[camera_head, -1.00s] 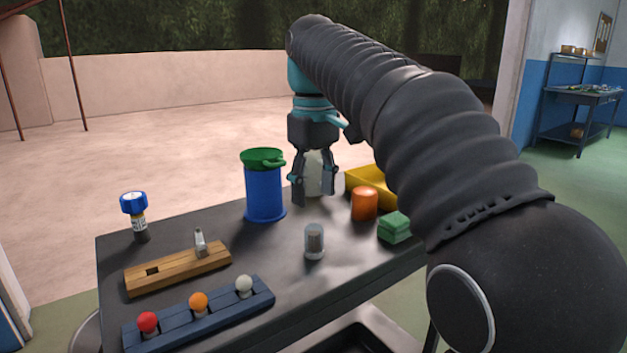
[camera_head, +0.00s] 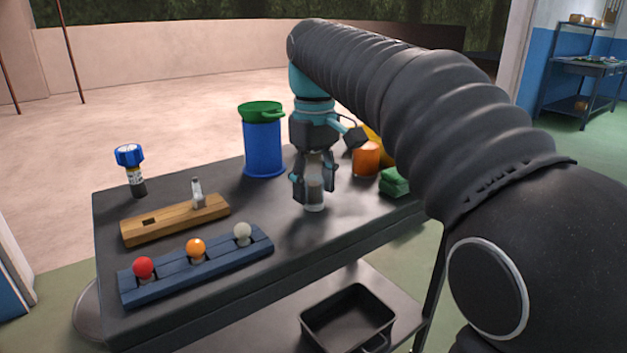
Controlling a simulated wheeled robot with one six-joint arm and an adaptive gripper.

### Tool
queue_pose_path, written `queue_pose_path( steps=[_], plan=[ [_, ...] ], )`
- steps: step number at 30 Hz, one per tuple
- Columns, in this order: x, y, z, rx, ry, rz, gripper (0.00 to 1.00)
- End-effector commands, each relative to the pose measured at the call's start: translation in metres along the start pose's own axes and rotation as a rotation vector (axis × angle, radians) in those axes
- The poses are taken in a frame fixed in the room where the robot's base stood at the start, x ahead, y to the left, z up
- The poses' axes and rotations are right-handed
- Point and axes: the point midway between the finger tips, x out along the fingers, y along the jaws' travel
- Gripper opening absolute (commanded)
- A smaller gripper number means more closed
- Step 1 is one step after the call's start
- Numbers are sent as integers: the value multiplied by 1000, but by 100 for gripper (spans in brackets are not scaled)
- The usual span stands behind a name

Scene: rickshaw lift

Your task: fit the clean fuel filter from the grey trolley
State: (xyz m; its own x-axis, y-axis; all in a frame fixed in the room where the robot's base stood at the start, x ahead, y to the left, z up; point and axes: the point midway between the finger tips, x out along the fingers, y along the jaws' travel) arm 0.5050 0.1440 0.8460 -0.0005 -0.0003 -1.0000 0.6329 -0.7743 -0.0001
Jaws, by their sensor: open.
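A small clear cylinder with a grey-brown core (camera_head: 314,202), which looks like the fuel filter, stands upright on the dark grey trolley top (camera_head: 240,285). My gripper (camera_head: 313,192) points down over it, with its fingers open on either side. The fingers hide part of the cylinder, and I cannot tell whether they touch it. A wooden block (camera_head: 176,222) to the left has a dark slot and holds a small clear and metal piece (camera_head: 197,192) upright.
A blue bin with a green lid (camera_head: 262,145) stands behind left of the gripper. An orange cylinder (camera_head: 366,159), a green block (camera_head: 395,181) and a blue-capped bottle (camera_head: 131,168) stand nearby. A blue rack with coloured balls (camera_head: 195,266) lies in front. A black tray (camera_head: 347,318) sits on the lower shelf.

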Motion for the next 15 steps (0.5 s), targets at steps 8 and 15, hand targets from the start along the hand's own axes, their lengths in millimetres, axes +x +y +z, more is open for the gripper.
queue_pose_path(
  steps=[8, 15],
  plan=[
    [0, 0, 0, 0, 0, 0, 42],
    [0, 0, 0, 0, 1, 0, 5]
  ],
)
